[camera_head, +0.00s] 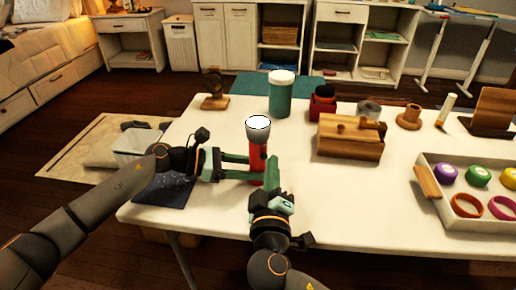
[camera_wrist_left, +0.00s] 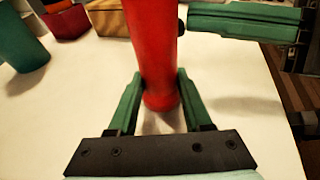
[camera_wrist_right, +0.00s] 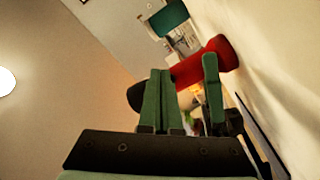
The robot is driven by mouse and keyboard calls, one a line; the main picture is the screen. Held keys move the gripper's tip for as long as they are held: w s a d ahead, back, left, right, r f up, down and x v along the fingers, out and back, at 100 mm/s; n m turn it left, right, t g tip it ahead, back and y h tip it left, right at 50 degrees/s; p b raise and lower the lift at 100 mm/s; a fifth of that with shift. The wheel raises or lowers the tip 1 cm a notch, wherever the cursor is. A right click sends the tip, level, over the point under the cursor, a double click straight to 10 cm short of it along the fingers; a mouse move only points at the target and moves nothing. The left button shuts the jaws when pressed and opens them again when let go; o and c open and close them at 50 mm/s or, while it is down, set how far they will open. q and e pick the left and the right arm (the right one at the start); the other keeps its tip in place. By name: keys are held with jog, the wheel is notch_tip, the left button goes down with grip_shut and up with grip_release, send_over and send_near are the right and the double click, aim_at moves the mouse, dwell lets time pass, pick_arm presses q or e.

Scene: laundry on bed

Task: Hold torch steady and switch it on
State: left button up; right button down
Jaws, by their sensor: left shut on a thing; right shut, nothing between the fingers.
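The torch (camera_head: 257,160) is upright at the table's near side, with a red body, a grey head and a white lens facing up. My left gripper (camera_head: 252,167) is shut around its lower body, seen closely in the left wrist view (camera_wrist_left: 153,50). I cannot tell whether its base touches the table. My right gripper (camera_head: 272,165) is shut and empty beside the torch. Its fingertips (camera_wrist_left: 190,20) are close to a small dark button (camera_wrist_left: 181,27) on the torch's side; contact is unclear. The right wrist view shows the torch (camera_wrist_right: 200,62) just beyond these fingers.
The white table (camera_head: 345,195) holds a green jar (camera_head: 281,98), a wooden box (camera_head: 350,140) and a red container (camera_head: 322,105) behind the torch. A white tray (camera_head: 440,205) with coloured rings stands at the right. The table between torch and tray is clear.

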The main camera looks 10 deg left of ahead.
jog(key=shift+s+d, duration=0.3)
jog(key=shift+s+d, duration=1)
jog(key=shift+s, duration=0.15)
jog(key=shift+s+d, duration=0.95)
jog(key=shift+s, duration=0.2)
pick_arm(q)
jog(key=o, duration=1.1)
jog(key=shift+c, duration=0.2)
pick_arm(e)
jog(key=shift+s+a, duration=0.1)
